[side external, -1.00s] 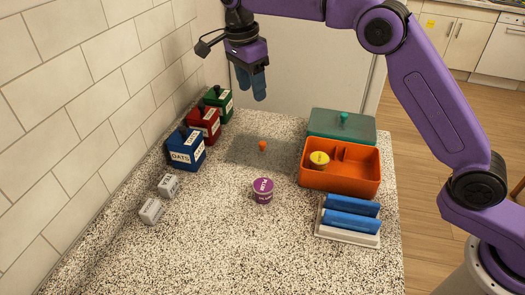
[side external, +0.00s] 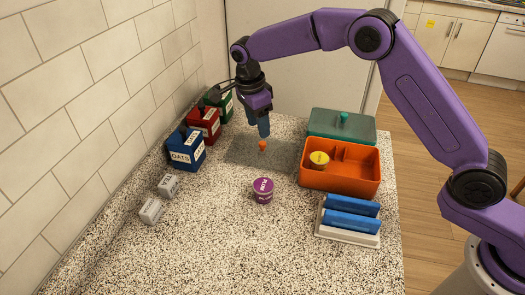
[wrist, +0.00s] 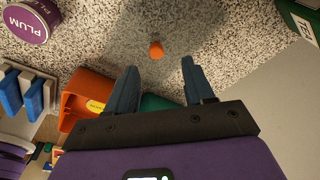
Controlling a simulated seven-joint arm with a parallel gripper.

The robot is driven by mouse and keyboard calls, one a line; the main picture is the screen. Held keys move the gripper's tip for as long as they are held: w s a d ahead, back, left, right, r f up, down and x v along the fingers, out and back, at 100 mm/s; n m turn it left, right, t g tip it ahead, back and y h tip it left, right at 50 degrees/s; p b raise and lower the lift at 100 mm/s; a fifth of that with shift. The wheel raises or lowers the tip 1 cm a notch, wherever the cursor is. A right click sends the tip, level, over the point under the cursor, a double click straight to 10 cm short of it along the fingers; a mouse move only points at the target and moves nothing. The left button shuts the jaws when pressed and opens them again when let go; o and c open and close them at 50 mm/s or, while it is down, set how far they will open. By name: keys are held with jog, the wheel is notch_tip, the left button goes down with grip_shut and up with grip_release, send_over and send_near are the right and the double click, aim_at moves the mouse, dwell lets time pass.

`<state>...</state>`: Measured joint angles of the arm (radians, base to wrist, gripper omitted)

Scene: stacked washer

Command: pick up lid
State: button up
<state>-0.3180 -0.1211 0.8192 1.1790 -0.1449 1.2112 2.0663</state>
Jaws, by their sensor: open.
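A flat, see-through smoky lid (side external: 240,149) lies on the speckled counter with a small orange knob (side external: 262,146) on top. The knob also shows in the wrist view (wrist: 156,50), just beyond and between my fingertips. My gripper (side external: 264,135) points down just above the knob, open and empty. Both fingers show in the wrist view (wrist: 159,66), spread apart with nothing between them. I cannot tell from the side view whether a fingertip touches the knob.
An orange divided box (side external: 340,184) holding a yellow-topped tub (side external: 319,160) stands right, with a teal knobbed lid (side external: 350,127) behind. A purple PLUM tub (side external: 263,190) stands in front. Blue (side external: 185,152), red (side external: 204,126) and green (side external: 226,104) canisters line the left wall.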

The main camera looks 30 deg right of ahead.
aim_at(262, 143)
jog(key=shift+s+d+f, duration=0.1)
jog(key=shift+d+f, duration=0.05)
jog(key=shift+f, duration=0.8)
jog(key=shift+s+d+f, duration=0.1)
jog(key=shift+f, duration=0.8)
jog(key=shift+s+d+f, duration=0.1)
jog(key=shift+d+f, duration=0.05)
jog(key=shift+f, duration=0.8)
jog(key=shift+c, duration=0.4)
grip_shut()
